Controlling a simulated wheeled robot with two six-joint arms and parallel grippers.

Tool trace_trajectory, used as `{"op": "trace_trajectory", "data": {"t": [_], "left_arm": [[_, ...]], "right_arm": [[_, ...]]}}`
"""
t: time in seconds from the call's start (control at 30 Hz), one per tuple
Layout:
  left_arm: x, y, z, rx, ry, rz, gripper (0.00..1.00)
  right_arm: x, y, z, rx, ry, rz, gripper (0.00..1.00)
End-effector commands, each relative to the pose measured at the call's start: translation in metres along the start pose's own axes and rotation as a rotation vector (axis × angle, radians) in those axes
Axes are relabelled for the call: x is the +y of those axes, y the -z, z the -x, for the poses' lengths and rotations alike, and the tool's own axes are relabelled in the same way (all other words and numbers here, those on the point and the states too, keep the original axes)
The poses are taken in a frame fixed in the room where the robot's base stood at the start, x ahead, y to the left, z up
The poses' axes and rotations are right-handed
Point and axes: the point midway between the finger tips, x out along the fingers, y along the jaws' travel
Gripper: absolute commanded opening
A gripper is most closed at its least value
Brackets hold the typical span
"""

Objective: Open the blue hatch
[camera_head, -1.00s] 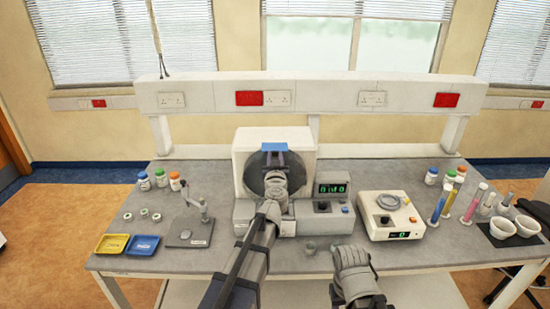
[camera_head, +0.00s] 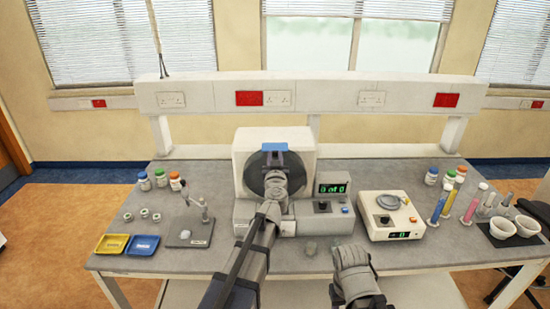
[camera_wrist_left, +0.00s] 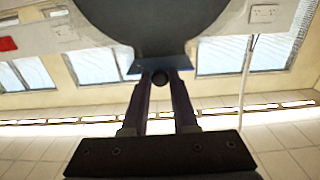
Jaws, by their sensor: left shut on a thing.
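The blue hatch (camera_head: 274,147) shows as a small blue piece at the top of the dark round drum front on a white machine (camera_head: 243,145). My left gripper (camera_head: 274,160) reaches up in front of the drum to the hatch. In the left wrist view the gripper (camera_wrist_left: 160,78) has its fingers close together at the blue hatch edge (camera_wrist_left: 150,67), below the dark round drum (camera_wrist_left: 155,22). It is shut on the hatch. My right arm shows at the table's front edge, but its fingertips cannot be made out.
A control box with a green display (camera_head: 332,188) stands right of the drum, and a white balance (camera_head: 391,218) further right. Yellow (camera_head: 112,244) and blue (camera_head: 142,245) trays and a small press (camera_head: 190,232) are at left. Bottles, tubes and mortars stand at the sides.

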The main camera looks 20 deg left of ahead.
Motion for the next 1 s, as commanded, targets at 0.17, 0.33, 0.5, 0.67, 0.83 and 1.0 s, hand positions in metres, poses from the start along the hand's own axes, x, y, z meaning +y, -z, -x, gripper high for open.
{"op": "trace_trajectory", "data": {"t": [0.17,0.33,0.5,0.67,0.83,1.0], "left_arm": [[0.000,0.000,0.000,0.000,-0.001,0.000,0.00],[0.000,0.000,0.000,0.000,-0.001,0.000,0.00],[0.000,0.000,0.008,0.000,-0.001,0.000,0.00],[-0.001,0.000,0.037,0.000,0.000,0.000,0.00],[0.000,0.000,0.055,0.000,0.001,0.000,0.00],[0.000,0.000,0.053,0.000,0.001,0.000,0.00]], "right_arm": [[0.000,0.000,0.000,0.000,0.000,0.000,0.50],[0.000,0.000,0.000,0.000,0.000,0.000,0.50],[0.000,0.000,0.000,0.000,0.000,0.000,0.50],[0.000,0.000,0.000,0.000,0.000,0.000,0.50],[0.000,0.000,0.000,0.000,0.000,0.000,0.50],[0.000,0.000,0.000,0.000,0.000,0.000,0.50]]}}
